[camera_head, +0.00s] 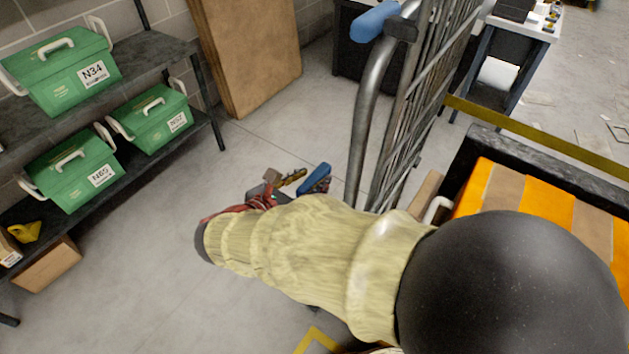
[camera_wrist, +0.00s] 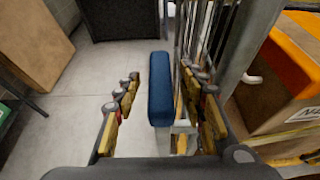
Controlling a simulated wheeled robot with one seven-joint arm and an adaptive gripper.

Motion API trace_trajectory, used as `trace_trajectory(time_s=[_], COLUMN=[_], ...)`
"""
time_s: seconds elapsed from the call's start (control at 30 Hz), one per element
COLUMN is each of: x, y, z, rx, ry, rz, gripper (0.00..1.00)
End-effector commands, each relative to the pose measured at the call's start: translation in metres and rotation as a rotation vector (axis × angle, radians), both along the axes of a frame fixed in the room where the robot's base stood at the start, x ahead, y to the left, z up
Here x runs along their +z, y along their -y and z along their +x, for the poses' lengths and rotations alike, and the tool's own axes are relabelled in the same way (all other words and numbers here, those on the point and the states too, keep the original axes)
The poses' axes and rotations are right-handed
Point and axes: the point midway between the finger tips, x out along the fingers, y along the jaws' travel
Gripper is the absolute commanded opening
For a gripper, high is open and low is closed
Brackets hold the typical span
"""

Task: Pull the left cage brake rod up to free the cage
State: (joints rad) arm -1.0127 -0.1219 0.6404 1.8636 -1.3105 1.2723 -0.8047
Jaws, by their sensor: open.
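The metal wire cage (camera_head: 410,95) stands right of centre in the head view, and its bars (camera_wrist: 205,30) show at the upper right of the wrist view. A blue grip (camera_wrist: 160,104), which looks like the brake rod's handle, lies between the fingers of my gripper (camera_wrist: 163,78). The fingers are open, with visible gaps on both sides of the grip. In the head view the same blue grip (camera_head: 314,179) shows just beyond my gripper (camera_head: 297,180), partly hidden by it. Another blue grip (camera_head: 373,21) sits high on the cage's curved tube. The rod's lower end is hidden.
Green boxes (camera_head: 68,169) stand on a dark shelf rack at left. A brown board (camera_head: 247,52) leans on the wall. An orange-striped box (camera_head: 525,190) in a dark-edged container is close at right. Grey floor (camera_head: 245,135) between rack and cage is clear.

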Motion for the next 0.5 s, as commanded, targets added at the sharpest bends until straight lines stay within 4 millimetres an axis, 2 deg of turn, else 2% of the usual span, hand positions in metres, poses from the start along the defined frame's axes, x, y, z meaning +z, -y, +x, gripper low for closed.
trace_trajectory(time_s=[0.2, 0.5], x=[-0.0065, -0.0060], y=[0.0078, 0.0083], z=[0.0131, 0.0141], rx=[0.000, 0.000], ry=[0.000, 0.000], rz=[0.001, 0.001], gripper=[0.41, 0.39])
